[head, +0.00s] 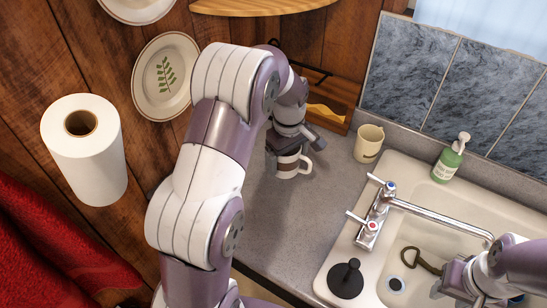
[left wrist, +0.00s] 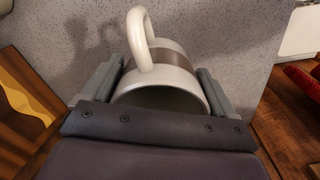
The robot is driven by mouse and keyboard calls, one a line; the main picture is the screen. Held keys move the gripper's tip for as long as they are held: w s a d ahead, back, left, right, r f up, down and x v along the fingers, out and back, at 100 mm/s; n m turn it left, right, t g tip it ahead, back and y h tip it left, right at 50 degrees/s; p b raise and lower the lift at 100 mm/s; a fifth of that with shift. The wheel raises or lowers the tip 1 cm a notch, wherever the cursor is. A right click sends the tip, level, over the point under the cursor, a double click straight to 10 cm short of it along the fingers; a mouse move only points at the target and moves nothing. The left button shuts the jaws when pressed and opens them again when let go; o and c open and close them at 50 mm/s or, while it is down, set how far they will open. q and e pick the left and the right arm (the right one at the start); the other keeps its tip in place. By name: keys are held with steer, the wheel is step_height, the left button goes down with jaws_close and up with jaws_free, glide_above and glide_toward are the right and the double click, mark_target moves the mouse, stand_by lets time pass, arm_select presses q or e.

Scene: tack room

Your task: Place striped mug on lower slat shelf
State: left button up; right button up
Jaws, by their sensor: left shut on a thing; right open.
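The striped mug (head: 287,168), off-white with a brown band, is in my left gripper (head: 290,150) above the grey counter by the back corner. In the left wrist view the mug (left wrist: 178,72) lies between the two fingers, its handle toward the top and its rim facing the camera. Its exact height over the counter is hard to tell. A wooden slat shelf (head: 326,112) with a black wire frame stands just behind the gripper, partly hidden by my arm. My right gripper (head: 450,283) is over the sink at the lower right, open.
A cream mug (head: 369,144) stands right of the held mug. A paper roll (head: 84,150) and plates (head: 165,76) are on the left wall.

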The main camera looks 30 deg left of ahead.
arm_select(q)
steer(key=a, duration=0.1)
steer(key=a+f, duration=0.1)
steer(key=a, duration=0.1)
steer(key=shift+a+p, duration=0.1)
steer(key=shift+p, duration=0.25)
steer(key=a, duration=0.1)
steer(key=w+a+f, duration=0.1)
steer(key=a+f, duration=0.1)
steer(key=shift+w+a+f+p, duration=0.15)
steer(key=shift+w+f+p, duration=0.1)
steer(key=shift+p, duration=0.1)
step_height(320, 180, down, 4)
steer(key=shift+w+r+p, duration=0.15)
steer(key=shift+r+p, duration=0.1)
steer(key=shift+p, duration=0.5)
steer(key=shift+s+a+f, duration=0.1)
steer(key=shift+s+f, duration=0.1)
steer(key=shift+f, duration=0.25)
steer(key=shift+w+f, duration=0.15)
arm_select(e)
steer(key=r, duration=0.3)
steer(key=shift+w+a+r, duration=0.15)
steer(key=shift+a+r, duration=0.1)
